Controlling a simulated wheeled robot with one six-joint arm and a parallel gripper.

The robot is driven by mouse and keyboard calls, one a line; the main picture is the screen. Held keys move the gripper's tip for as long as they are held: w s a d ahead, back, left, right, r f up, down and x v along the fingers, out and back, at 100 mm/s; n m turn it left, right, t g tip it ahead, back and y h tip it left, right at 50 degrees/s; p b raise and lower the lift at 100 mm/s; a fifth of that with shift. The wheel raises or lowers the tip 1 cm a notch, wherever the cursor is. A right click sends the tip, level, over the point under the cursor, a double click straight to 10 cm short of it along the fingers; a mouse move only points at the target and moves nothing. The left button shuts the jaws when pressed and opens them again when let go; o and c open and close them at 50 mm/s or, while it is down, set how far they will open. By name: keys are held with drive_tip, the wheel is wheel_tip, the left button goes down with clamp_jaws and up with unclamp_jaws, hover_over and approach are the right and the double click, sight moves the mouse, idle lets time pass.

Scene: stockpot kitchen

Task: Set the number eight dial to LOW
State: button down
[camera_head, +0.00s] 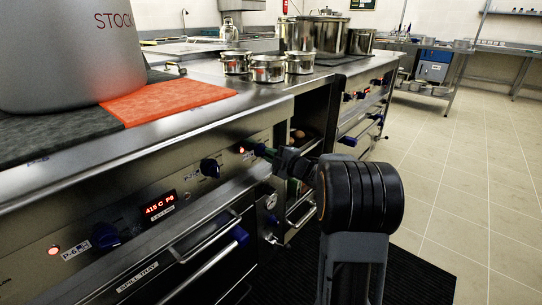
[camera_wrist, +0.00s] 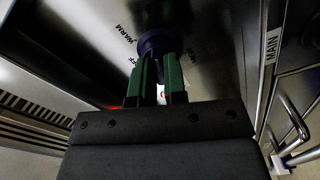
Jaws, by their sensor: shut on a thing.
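The number eight dial (camera_wrist: 157,42) is a dark blue round knob on the steel stove front. In the wrist view, the print "WARM" and part of "OFF" show on the panel to its left; its pointer and setting cannot be read. My gripper (camera_wrist: 158,66) has its two green fingers shut on the dial. In the head view my gripper (camera_head: 262,151) reaches the panel beside a lit red lamp (camera_head: 241,150), and hides most of the dial. The LOW mark is not readable.
Another blue dial (camera_head: 210,167) and the P-6 dial (camera_head: 105,236) sit further left, with a red display (camera_head: 160,206) between them. A blue-ended handle (camera_head: 239,236) juts out below. A large stockpot (camera_head: 70,60) stands on top. The tiled floor (camera_head: 465,190) at right is clear.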

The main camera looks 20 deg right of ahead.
drive_tip(key=c, duration=1.2)
unclamp_jaws()
drive_tip(key=shift+o, duration=0.2)
drive_tip(key=shift+s+d, duration=0.1)
drive_tip(key=shift+s, duration=0.05)
drive_tip(key=p+v, duration=0.4)
drive_tip(key=v, duration=0.9)
drive_tip(key=shift+s, duration=0.25)
drive_tip(key=w+a+r+m+g+h+p, duration=0.1)
drive_tip(key=a+r+m+g+h+p, duration=0.1)
drive_tip(key=r+m+h+p, duration=0.6)
drive_tip(key=a+r+m+g+h+p, duration=0.1)
drive_tip(key=a+r+m+h+p, duration=0.2)
drive_tip(key=r+p, duration=1.1)
drive_tip(key=s+a+r+m+g+y+p, duration=0.1)
drive_tip(key=s+a+r+m+g+p, duration=0.3)
drive_tip(key=s+a+r+g+p, duration=0.1)
drive_tip(key=s+a+r+m+g+y+p, duration=0.2)
drive_tip(key=s+a+r+m+g+p, duration=0.2)
drive_tip(key=s+a+r+p, duration=0.3)
drive_tip(key=s+a+p, duration=0.1)
drive_tip(key=s+p, duration=0.2)
drive_tip(key=s, duration=0.2)
drive_tip(key=shift+a+g+y+p, duration=0.3)
drive_tip(key=shift+a+g, duration=0.1)
